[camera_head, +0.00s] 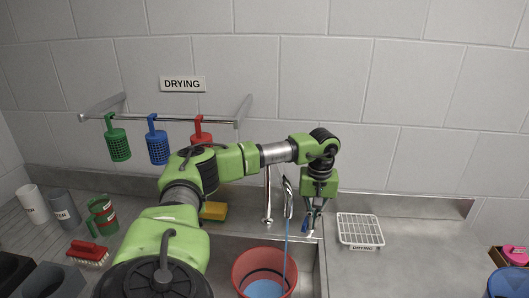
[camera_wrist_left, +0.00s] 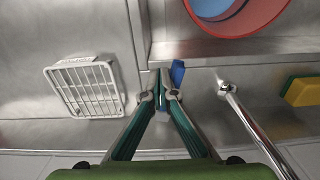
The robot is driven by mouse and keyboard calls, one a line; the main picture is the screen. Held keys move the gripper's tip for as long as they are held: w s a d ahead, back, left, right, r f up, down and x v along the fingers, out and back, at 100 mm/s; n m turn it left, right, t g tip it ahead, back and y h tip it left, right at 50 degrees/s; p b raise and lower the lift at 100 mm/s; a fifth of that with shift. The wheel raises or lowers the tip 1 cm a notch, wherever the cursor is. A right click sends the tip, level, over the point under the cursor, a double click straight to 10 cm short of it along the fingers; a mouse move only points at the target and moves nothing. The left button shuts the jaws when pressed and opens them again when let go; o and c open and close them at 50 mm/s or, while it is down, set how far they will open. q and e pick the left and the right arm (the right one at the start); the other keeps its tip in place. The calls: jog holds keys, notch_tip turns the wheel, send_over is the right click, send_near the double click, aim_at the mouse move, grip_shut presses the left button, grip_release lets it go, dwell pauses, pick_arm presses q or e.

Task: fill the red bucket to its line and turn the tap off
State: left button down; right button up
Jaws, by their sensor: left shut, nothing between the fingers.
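The red bucket (camera_head: 238,277) stands in the sink with a dark line around its inside wall. Blue water (camera_head: 263,290) lies in it, its surface appearing below that line. A thin blue stream (camera_head: 286,245) runs from the chrome tap (camera_head: 268,205) into the bucket. My left gripper (camera_head: 311,226) points down just right of the tap, fingers shut and empty. In the left wrist view its fingertips (camera_wrist_left: 161,88) are beside a small blue piece (camera_wrist_left: 177,73), which looks like the tap's lever; contact is unclear. The bucket's rim (camera_wrist_left: 262,22) shows there too. My right gripper is out of view.
A white wire drying rack (camera_head: 360,230) stands right of the gripper. A yellow sponge (camera_head: 214,211) lies left of the tap. Green, blue and red perforated cups hang from a rail (camera_head: 175,118). Cups and a red brush (camera_head: 88,252) stand at left. The right counter is mostly clear.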

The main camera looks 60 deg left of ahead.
pick_arm(q)
jog(key=shift+s+a, duration=0.8)
jog(key=shift+s, duration=0.3)
jog(key=r+p, duration=0.2)
jog(key=r, duration=0.1)
jog(key=r+p, duration=0.1)
jog(key=shift+w+d+r+p, duration=0.25)
jog(key=shift+w+r+p, duration=0.05)
jog(key=shift+w+r, duration=0.1)
jog(key=shift+f, duration=0.1)
